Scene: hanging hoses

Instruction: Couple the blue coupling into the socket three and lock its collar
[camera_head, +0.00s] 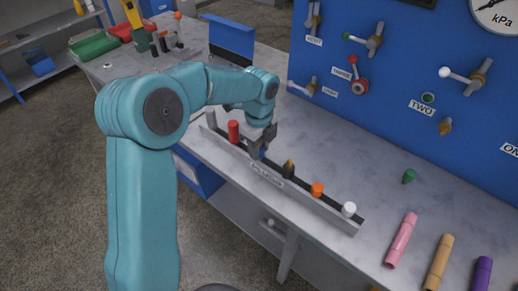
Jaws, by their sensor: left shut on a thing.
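My left gripper (259,147) points down over the long grey rack (338,215) at the table's front edge. It is shut on the blue coupling (256,154), which shows only as a small blue patch below the fingers. The coupling is at the rack, between the red and the black couplings; I cannot tell whether it still touches the rack. My right gripper is not in view.
A red coupling (234,131), a black one (288,168), an orange one (317,189) and a white one (348,209) stand in the rack. Pink (401,240), tan (439,263) and purple (481,274) cylinders lie at right. The table between rack and panel (400,65) is mostly clear.

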